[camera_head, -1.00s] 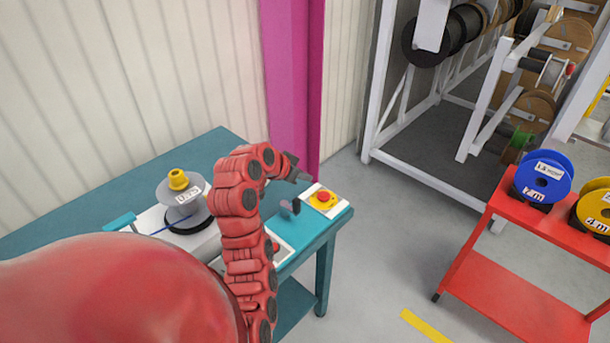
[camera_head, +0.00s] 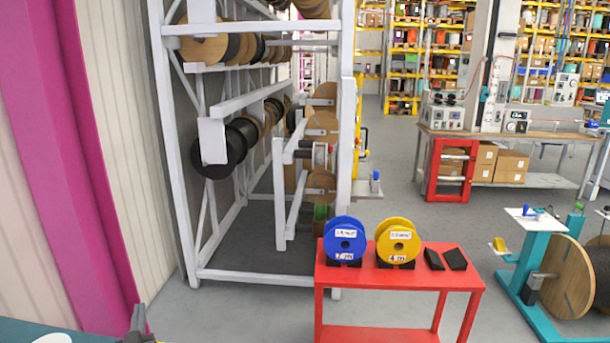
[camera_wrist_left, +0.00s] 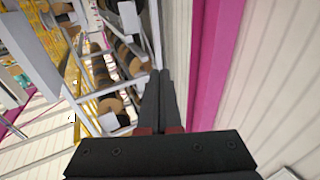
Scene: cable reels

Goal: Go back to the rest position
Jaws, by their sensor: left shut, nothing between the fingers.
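The rest of that arm is out of the picture. In the left wrist view the two dark fingers of my left gripper (camera_wrist_left: 160,85) lie together, shut and empty, pointing up the picture toward the rack and the magenta column. My right gripper is in neither view.
A red cart (camera_head: 400,272) carries a blue reel (camera_head: 345,238) and a yellow reel (camera_head: 398,241). A grey rack (camera_head: 265,278) of cable reels stands behind it. A magenta column (camera_head: 75,150) rises at left. Grey floor (camera_head: 240,318) lies open before the rack.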

